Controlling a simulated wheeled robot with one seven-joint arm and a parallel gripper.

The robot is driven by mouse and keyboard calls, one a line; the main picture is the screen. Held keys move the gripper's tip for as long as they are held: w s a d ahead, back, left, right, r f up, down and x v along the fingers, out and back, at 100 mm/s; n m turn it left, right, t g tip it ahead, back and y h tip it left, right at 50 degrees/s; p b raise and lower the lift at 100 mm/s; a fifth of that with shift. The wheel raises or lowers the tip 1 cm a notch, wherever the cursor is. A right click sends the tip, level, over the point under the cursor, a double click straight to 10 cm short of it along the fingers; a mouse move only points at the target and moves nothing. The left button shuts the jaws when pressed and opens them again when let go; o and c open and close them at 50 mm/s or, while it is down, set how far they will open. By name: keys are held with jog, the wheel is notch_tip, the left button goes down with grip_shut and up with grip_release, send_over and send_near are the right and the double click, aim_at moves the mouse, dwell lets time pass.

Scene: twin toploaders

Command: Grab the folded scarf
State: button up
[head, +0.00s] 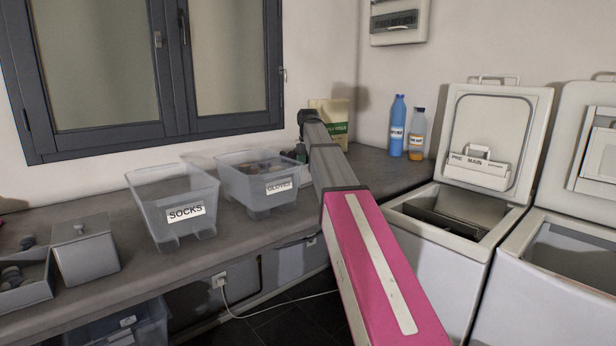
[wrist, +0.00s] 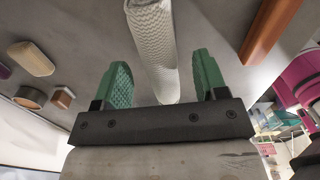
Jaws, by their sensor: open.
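A pale, knitted-looking roll (wrist: 152,45), which looks like the folded scarf, lies on the grey surface in the wrist view. It runs from the top edge down between the green fingers of my gripper (wrist: 161,68). The fingers are open, one on each side of the roll, with a visible gap on both sides. I cannot tell whether they reach down to its level. In the head view my arm stretches to the back of the counter, and the scarf is not visible there. Most of my gripper is hidden behind my arm.
A clear bin labelled SOCKS (head: 174,207) and one labelled GLOVES (head: 258,183) stand left of my arm. Blue (head: 397,127) and orange (head: 416,134) bottles stand to the right. An orange-brown bar (wrist: 269,30) and a cream block (wrist: 32,58) flank the roll at a distance.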

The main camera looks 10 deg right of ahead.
aim_at(308, 172)
notch_tip(308, 172, down, 4)
jog(key=shift+r, duration=0.1)
jog(key=shift+c, duration=0.3)
jog(key=c, duration=1)
